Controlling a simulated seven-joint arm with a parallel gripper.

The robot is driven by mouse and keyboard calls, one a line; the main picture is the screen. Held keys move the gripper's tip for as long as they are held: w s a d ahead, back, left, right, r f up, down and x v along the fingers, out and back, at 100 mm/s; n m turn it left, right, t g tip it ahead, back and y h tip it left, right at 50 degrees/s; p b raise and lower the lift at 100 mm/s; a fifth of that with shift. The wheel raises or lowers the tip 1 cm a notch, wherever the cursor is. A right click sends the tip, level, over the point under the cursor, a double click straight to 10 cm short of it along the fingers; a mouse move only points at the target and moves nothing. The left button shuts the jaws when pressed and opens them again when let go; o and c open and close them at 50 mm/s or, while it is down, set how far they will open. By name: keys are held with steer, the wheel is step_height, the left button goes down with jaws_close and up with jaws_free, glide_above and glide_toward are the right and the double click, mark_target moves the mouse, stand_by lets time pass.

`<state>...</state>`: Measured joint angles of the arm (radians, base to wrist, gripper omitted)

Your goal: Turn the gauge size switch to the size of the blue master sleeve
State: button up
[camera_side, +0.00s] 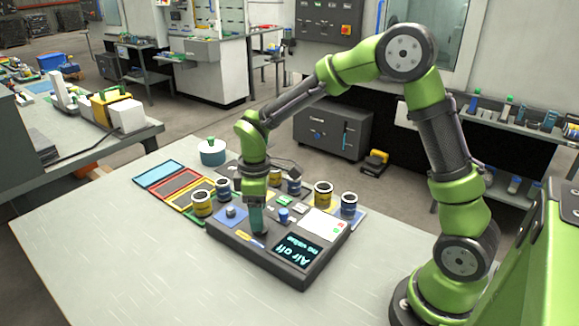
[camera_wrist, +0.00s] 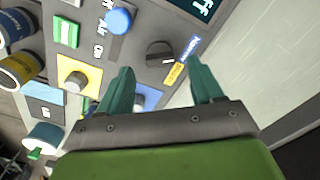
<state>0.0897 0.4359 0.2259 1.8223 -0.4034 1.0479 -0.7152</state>
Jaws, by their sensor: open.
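The gauge unit (camera_side: 300,277) is a dark box on the bench; its display (camera_side: 297,251) reads "Air off, no value". In the wrist view a dark rotary switch (camera_wrist: 160,53) sits beside a blue label (camera_wrist: 192,47) and a yellow label (camera_wrist: 174,74). A white mark shows on its label side; I cannot tell which label it points to. My gripper (camera_wrist: 163,90) is open and empty, with the switch just beyond and between its fingertips. In the side view my gripper (camera_side: 259,226) hides the switch. Blue sleeves (camera_side: 348,204) and yellow sleeves (camera_side: 323,195) stand around the unit; the master is uncertain.
A blue button (camera_side: 283,214) and green buttons (camera_wrist: 67,32) are on the panel. A post on a yellow pad (camera_wrist: 92,76) and one on a blue pad (camera_side: 223,216) stand close by. Coloured trays (camera_side: 158,173) and a lidded pot (camera_side: 212,155) lie behind. The bench front is clear.

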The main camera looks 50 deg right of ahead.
step_height(320, 180, up, 14)
steer(key=shift+r, duration=0.15)
stand_by(0.4)
steer(key=s+r+m+t+y, duration=0.1)
steer(key=s+m+t+y, duration=0.1)
steer(key=s+m+t, duration=0.5)
steer(key=s+m, duration=0.4)
steer(key=s, duration=0.6)
steer(key=shift+s+d+r, duration=0.25)
steer(key=shift+r, duration=0.15)
